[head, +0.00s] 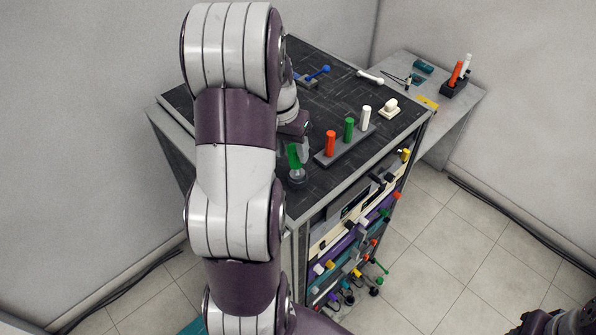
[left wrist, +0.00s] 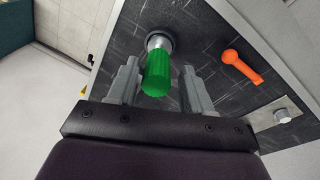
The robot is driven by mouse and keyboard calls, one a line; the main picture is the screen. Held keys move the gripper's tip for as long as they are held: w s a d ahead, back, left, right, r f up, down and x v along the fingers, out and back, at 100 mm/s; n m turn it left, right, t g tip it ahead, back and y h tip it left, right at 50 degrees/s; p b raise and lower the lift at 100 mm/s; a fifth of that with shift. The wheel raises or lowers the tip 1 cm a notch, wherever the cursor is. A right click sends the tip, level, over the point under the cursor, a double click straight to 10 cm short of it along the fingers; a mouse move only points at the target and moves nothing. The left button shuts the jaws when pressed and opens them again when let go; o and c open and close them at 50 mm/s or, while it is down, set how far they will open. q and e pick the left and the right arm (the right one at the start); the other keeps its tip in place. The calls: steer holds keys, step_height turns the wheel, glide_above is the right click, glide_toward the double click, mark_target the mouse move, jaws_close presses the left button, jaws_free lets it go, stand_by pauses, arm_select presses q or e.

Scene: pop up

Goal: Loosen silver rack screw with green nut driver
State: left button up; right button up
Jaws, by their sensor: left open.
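A green ribbed handle, apparently the nut driver (head: 294,157), stands on a round grey base (head: 297,176) near the front left of the dark rack top (head: 325,99). My left gripper (head: 303,150) is at this handle, partly hidden by my arm. In the left wrist view, its open fingers (left wrist: 160,88) lie on either side of the green handle (left wrist: 157,76), with a gap visible on each side. A silver knob on a small plate (left wrist: 283,115) shows at right there; I cannot tell whether it is the rack screw. A dark part of my right arm shows at the bottom right corner.
A grey holder (head: 325,158) carries orange (head: 330,143), green (head: 349,129) and white (head: 366,117) handles close to the right. An orange lever (left wrist: 241,66) lies right of the gripper. Coloured knobs stick out of the rack front. A side table (head: 440,118) stands behind.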

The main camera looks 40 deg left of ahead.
arm_select(q)
steer(key=shift+s, duration=0.1)
steer(key=shift+d, duration=0.15)
steer(key=c, duration=0.9)
steer(key=shift+o, duration=0.2)
steer(key=shift+r, duration=0.1)
